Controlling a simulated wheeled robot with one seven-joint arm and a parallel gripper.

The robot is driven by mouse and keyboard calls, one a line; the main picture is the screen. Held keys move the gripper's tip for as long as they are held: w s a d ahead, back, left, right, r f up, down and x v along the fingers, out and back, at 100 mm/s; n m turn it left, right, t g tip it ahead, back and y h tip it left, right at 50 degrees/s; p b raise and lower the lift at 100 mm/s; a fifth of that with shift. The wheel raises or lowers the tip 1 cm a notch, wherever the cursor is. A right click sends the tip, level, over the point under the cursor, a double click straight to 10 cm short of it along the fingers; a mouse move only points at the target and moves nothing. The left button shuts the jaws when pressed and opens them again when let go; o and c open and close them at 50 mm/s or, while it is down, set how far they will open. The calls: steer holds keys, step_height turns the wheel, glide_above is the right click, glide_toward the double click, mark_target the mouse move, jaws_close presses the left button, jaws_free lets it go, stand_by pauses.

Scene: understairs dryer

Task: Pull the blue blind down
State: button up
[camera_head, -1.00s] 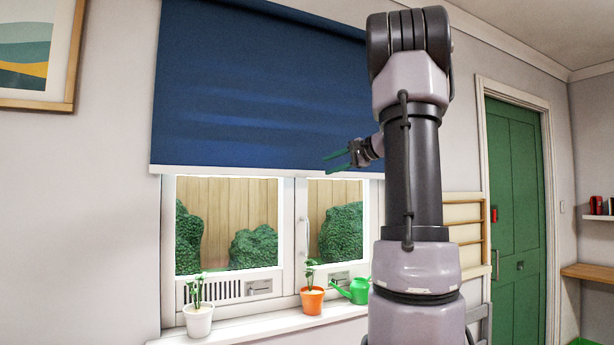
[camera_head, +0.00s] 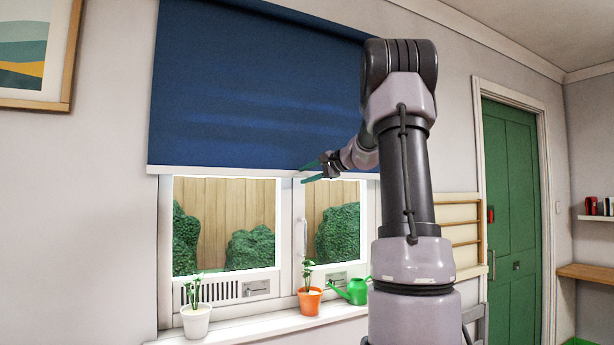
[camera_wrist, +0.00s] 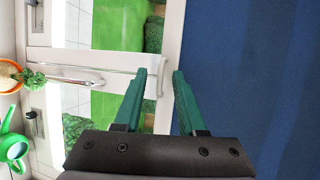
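The blue blind (camera_head: 250,95) hangs partway down over the window, with a white bottom bar (camera_head: 225,171) along its lower edge. My gripper (camera_head: 308,172) is at the bar, right of the blind's middle, with one green finger higher and one lower. In the wrist view the picture is turned: the blind (camera_wrist: 245,70) fills the right side and its bar (camera_wrist: 172,45) runs down beside it. There my gripper (camera_wrist: 160,75) is open, its fingertips apart on either side of the bar's line. I cannot tell whether they touch it.
On the sill stand a white pot with a plant (camera_head: 197,320), an orange pot with a plant (camera_head: 310,300) and a green watering can (camera_head: 355,290). A window handle (camera_wrist: 75,75) lies left of the fingers in the wrist view. A wooden rack (camera_head: 460,235) hangs right of the window.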

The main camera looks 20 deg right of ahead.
jaws_close()
stand_by(1.3)
